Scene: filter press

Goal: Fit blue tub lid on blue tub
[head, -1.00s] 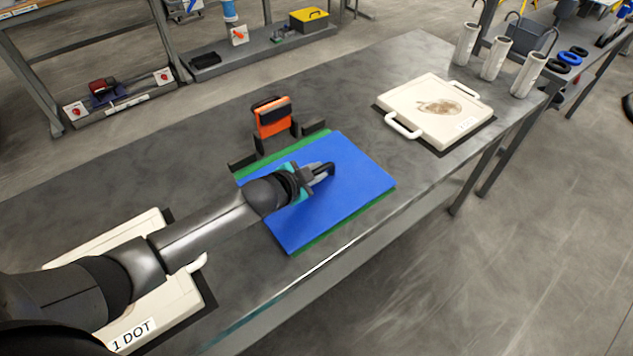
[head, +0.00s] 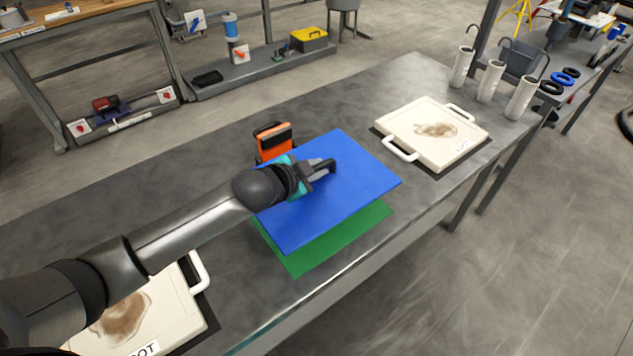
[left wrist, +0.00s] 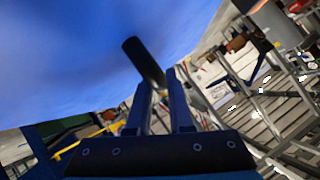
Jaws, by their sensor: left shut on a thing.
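A flat blue panel (head: 325,205) with a black bar handle (head: 328,165), which looks like the blue tub lid, is held above the bench in the head view. My left gripper (head: 318,170) is shut on that handle. In the left wrist view the blue underside or face (left wrist: 90,50) fills the upper left, and the dark handle (left wrist: 143,60) sits at my left fingertips (left wrist: 158,80). I cannot make out a blue tub with certainty. My right gripper is not in view.
A green mat (head: 320,248) lies on the grey bench (head: 330,100) under the blue panel. An orange-and-black block (head: 273,138) stands behind it. White handled plates lie at right (head: 425,128) and lower left (head: 170,315). White cylinders (head: 490,80) stand at the far right end.

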